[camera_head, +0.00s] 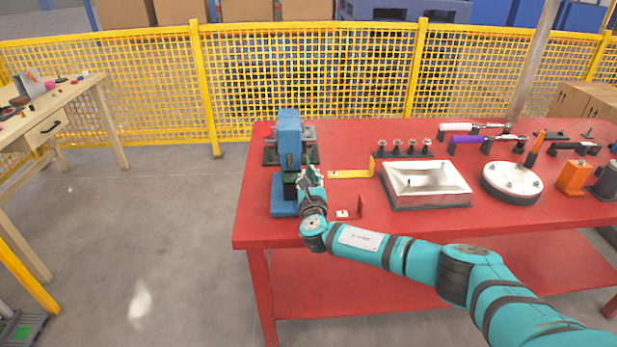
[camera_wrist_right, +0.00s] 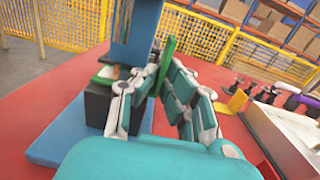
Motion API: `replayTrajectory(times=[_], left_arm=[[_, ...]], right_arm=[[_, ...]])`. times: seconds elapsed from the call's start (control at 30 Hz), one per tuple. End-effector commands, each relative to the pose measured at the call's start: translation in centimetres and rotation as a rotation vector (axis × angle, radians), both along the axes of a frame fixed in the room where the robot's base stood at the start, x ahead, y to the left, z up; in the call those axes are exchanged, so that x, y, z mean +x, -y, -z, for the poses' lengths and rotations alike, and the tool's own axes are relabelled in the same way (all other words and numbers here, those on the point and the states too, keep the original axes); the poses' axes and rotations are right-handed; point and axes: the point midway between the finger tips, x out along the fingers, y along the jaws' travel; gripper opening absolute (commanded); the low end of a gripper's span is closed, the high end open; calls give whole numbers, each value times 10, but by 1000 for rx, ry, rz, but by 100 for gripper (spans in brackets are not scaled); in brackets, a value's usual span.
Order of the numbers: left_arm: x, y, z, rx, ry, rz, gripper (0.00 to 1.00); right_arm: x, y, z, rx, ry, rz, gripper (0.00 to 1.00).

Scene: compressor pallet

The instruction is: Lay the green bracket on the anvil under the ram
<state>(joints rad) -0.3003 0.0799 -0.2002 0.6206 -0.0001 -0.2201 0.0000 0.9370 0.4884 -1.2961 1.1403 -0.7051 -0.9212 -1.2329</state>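The green bracket (camera_wrist_right: 166,62) is L-shaped. Its upright plate stands between my right gripper's fingertips (camera_wrist_right: 160,73), and its flat part (camera_wrist_right: 106,73) lies over the black anvil (camera_wrist_right: 97,103), under the press column. I cannot tell whether the flat part touches the anvil. My right gripper also shows in the head view (camera_head: 308,182), at the right side of the blue press (camera_head: 289,135), and hides most of the bracket there. Its fingers close in on the upright plate. The ram itself is mostly hidden. My left gripper is in neither view.
On the red table (camera_head: 340,130), a yellow bracket (camera_head: 350,174) and a red bracket (camera_head: 360,206) lie right of the press. A white tray (camera_head: 426,183) and a round flange (camera_head: 512,182) stand farther right. A yellow mesh fence (camera_head: 310,55) runs behind.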

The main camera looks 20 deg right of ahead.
Motion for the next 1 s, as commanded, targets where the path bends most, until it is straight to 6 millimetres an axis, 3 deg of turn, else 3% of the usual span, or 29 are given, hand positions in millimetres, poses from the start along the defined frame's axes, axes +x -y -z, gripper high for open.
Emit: replayTrajectory(times=[0.57, 0.6, 0.77, 1.0], left_arm=[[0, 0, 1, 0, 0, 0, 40], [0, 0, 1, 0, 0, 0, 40], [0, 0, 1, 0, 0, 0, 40], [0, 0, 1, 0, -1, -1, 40]], right_arm=[[0, 0, 3, 0, 0, 1, 0], [0, 0, 2, -1, 0, 1, 10], [0, 0, 2, 0, 0, 0, 31], [0, 0, 3, 0, -2, 0, 33]])
